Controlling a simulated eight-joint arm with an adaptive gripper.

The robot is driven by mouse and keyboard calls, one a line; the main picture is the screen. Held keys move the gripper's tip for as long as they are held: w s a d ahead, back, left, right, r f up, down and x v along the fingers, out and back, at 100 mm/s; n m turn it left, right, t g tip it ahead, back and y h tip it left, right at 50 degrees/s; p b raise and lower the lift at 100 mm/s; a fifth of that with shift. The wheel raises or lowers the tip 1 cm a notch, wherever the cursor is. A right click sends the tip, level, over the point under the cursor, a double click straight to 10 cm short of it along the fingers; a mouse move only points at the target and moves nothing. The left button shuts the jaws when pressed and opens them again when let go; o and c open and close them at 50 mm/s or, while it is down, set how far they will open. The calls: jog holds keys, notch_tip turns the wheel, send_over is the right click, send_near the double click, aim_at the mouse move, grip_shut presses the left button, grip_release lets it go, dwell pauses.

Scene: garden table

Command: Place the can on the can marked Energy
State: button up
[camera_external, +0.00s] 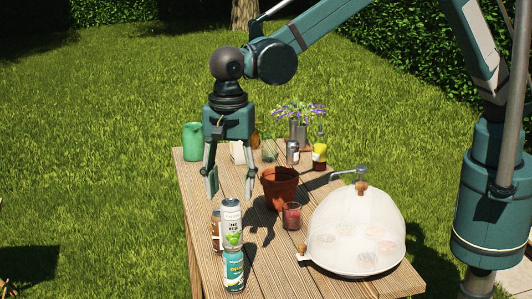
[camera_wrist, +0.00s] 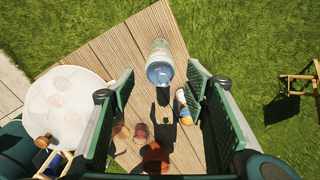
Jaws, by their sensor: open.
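A white can with a green picture (camera_external: 231,225) stands upright on top of a teal can (camera_external: 234,273) near the table's front-left edge. The teal can bears small yellow lettering, too small to read surely as Energy. My gripper (camera_external: 231,192) is open and empty, pointing down, with its fingers just above and behind the white can's top in the external view. In the wrist view the white can's round top (camera_wrist: 160,74) shows beyond the open fingers, apart from them, and hides most of the teal can.
A brown can (camera_external: 215,232) stands close behind the stack. A red glass (camera_external: 292,216), a terracotta pot (camera_external: 279,186) and a white mesh dome (camera_external: 356,232) are to the right. A green jar (camera_external: 193,141) and a flower vase (camera_external: 298,133) stand at the back.

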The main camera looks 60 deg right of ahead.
dwell(0.4)
jog(key=w+d+r+n+t+y, duration=0.15)
jog(key=d+r, duration=0.45)
jog(key=d, duration=0.7)
jog(key=w+d+r+n, duration=0.3)
jog(key=d+r, duration=0.3)
jog(key=d, duration=0.7)
jog(key=w+d+r+n+t, duration=0.15)
jog(key=d+r, duration=0.45)
jog(key=d, duration=0.8)
jog(key=s+d+r+n+t, duration=0.1)
jog(key=s+d+n, duration=0.15)
jog(key=d, duration=0.75)
jog(key=s+d+r+n+t, duration=0.15)
jog(key=s+d, duration=0.25)
jog(key=d, duration=0.6)
jog(key=s+d+f+n+t+h, duration=0.1)
jog(key=s+d+f+n, duration=0.3)
jog(key=s+d, duration=0.7)
jog(key=d+f, duration=0.1)
jog(key=d, duration=0.2)
jog(key=shift+s+f+t, duration=0.15)
jog(key=shift+s+t, duration=0.15)
jog(key=shift+t, duration=0.05)
